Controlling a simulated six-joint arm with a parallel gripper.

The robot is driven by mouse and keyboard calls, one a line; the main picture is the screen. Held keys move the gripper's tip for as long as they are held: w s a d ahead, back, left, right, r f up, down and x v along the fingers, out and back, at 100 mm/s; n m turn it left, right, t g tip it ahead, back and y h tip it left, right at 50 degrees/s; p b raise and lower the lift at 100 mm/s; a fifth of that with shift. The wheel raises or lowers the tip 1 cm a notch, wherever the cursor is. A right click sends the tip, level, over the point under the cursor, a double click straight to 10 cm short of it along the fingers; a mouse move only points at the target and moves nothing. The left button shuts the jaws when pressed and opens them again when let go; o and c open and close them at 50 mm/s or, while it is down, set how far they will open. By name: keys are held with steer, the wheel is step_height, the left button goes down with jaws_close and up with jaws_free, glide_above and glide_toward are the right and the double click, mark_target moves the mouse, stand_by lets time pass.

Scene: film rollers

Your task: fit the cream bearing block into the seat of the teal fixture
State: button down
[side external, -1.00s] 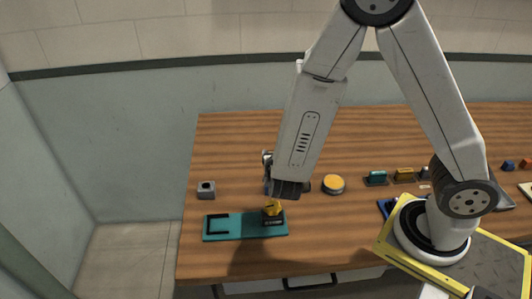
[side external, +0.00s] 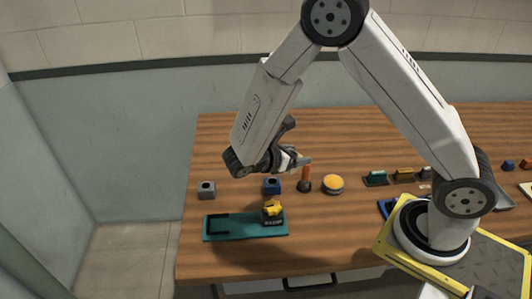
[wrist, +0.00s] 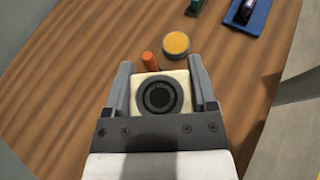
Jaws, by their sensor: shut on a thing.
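The cream bearing block (wrist: 174,76) is between the fingers of my gripper (wrist: 160,88) in the wrist view. Its round dark bore faces the camera. In the side external view my gripper (side external: 298,159) is above the table, pointing to the right; the block there is too small to make out clearly. The teal fixture (side external: 245,229) lies flat near the table's front left. It has a black bracket-shaped seat (side external: 212,226) at its left end, with bare teal inside. A yellow part on a black base (side external: 273,211) stands at its right end.
A grey block (side external: 206,189) and a blue block (side external: 272,185) stand behind the fixture. An orange-handled item (side external: 305,178) stands beneath my gripper. A round yellow-topped item (side external: 333,184) is to its right. Teal and yellow parts (side external: 376,178) stand farther right.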

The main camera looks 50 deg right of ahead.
mark_target(296, 171)
steer(key=m+g, duration=0.1)
steer(key=m+g+y, duration=0.1)
steer(key=s+f+m+g, duration=0.1)
steer(key=g, duration=0.1)
steer(key=shift+s+a+m+y, duration=0.1)
steer(key=shift+a+m+y, duration=0.2)
steer(key=shift+a+m, duration=0.1)
steer(key=shift+s+a+f+m+g+y, duration=0.2)
steer(key=shift+a+m+g+y, duration=0.15)
steer(key=shift+m+g, duration=0.2)
steer(key=shift+s+a+f+m+g+y, duration=0.1)
steer(key=shift+a+f+m+g+y, duration=0.1)
steer(key=shift+m+g+y, duration=0.3)
steer(key=w+a+f+m+g+y, duration=0.15)
steer(key=a+m+g+y, duration=0.25)
steer(key=a+m+y, duration=0.7)
steer(key=w+a+r+m+t+y, duration=0.4)
steer(key=w+a+m+y, duration=0.35)
steer(key=w+y, duration=0.2)
step_height(296, 171, down, 7)
steer(key=h, duration=0.1)
steer(key=shift+w+d+f, duration=0.2)
steer(key=shift+d, duration=0.15)
steer(key=shift+f+g, duration=0.25)
steer(key=shift+f, duration=0.05)
steer(key=shift+f, duration=4)
